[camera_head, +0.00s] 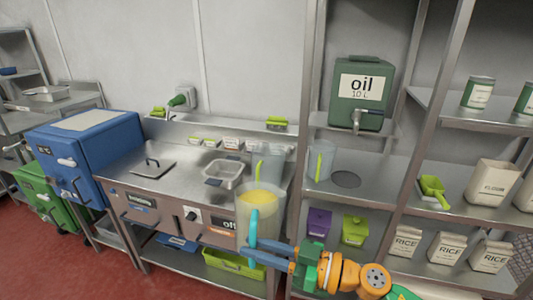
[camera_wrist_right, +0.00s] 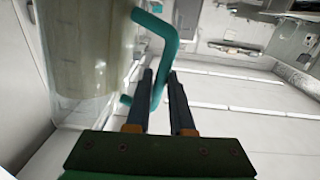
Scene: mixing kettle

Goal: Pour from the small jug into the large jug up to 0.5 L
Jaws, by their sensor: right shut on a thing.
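A clear jug with a teal handle holds yellow liquid (camera_head: 258,199) and is roughly upright in front of the counter. It also shows in the right wrist view (camera_wrist_right: 85,60). My right gripper (camera_head: 260,249) is shut on its teal handle (camera_wrist_right: 161,65). A clear jug with a green handle (camera_head: 273,160) stands on the counter behind the held jug, which partly hides it. Another clear jug with a green handle (camera_head: 319,160) stands on the shelf to the right. I cannot tell which jug is the small or large one, nor read any level marks. My left gripper is not in view.
A green oil container (camera_head: 362,95) with a tap stands on the upper shelf. The steel counter (camera_head: 185,178) holds a lid (camera_head: 153,166) and a metal pan (camera_head: 223,174). Rice bags (camera_head: 447,248) and a flour bag (camera_head: 492,183) fill the right shelves. A blue box (camera_head: 95,148) stands left.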

